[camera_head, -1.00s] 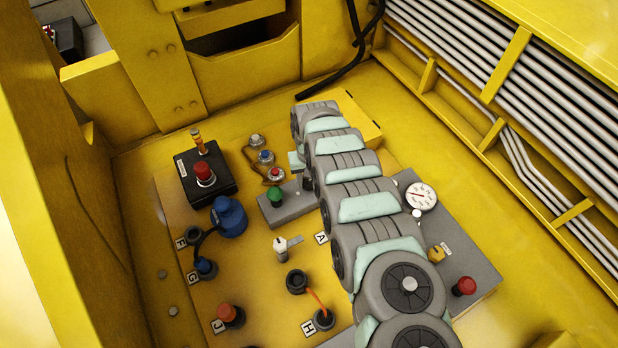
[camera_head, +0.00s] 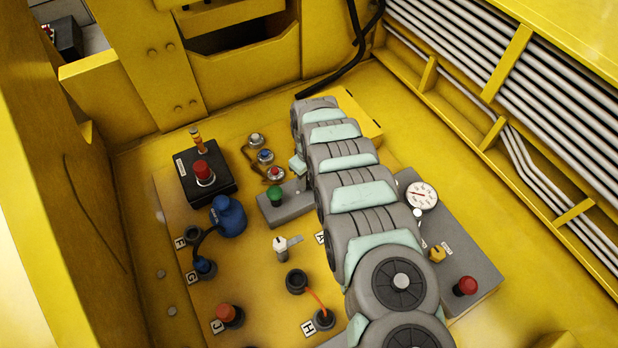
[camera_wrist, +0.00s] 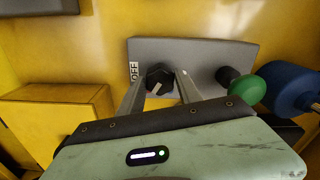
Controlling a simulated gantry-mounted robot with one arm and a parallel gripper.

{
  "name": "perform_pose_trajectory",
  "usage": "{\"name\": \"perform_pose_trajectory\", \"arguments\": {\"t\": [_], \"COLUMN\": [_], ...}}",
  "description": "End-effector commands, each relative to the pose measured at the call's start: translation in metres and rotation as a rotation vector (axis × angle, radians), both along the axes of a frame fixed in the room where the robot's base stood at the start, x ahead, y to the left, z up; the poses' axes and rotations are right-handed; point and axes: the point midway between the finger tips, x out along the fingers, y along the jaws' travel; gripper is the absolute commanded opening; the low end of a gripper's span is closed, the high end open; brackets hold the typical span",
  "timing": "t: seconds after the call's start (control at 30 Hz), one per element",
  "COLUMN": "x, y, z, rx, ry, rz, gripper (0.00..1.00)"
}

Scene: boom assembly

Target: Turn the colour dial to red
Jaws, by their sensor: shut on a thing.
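A black knob (camera_wrist: 157,71) with a pale pointer mark stands on a grey panel (camera_wrist: 208,54) in the wrist view. A small white label (camera_wrist: 133,72) sits beside it on the left. No red marking shows near the knob, and I cannot tell what its pointer is set to. My gripper (camera_wrist: 160,80) is shut on the knob, one finger on each side of it. In the head view my arm hides the knob; only a pale edge of my gripper (camera_head: 297,165) shows at the right end of the grey panel (camera_head: 290,207).
A green button (camera_head: 275,195) is on the same panel and also shows close by in the wrist view (camera_wrist: 246,90). A blue connector (camera_head: 229,216), a red button on a black box (camera_head: 202,172) and a gauge (camera_head: 422,195) stand around. A yellow box (camera_wrist: 55,120) is at wrist-view left.

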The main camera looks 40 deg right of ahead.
Motion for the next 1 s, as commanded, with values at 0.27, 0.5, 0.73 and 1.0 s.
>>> {"name": "perform_pose_trajectory", "arguments": {"t": [0.27, 0.5, 0.73, 1.0], "x": [0.0003, 0.0003, 0.0002, 0.0006], "y": [0.0003, 0.0002, 0.0001, -0.0005], "z": [-0.0007, -0.0006, -0.0004, 0.0041], "rx": [0.000, 0.000, 0.000, -0.001], "ry": [-0.001, -0.001, -0.001, -0.001], "rz": [0.003, 0.003, 0.002, 0.003], "gripper": [0.00, 0.52, 0.63, 0.63]}}
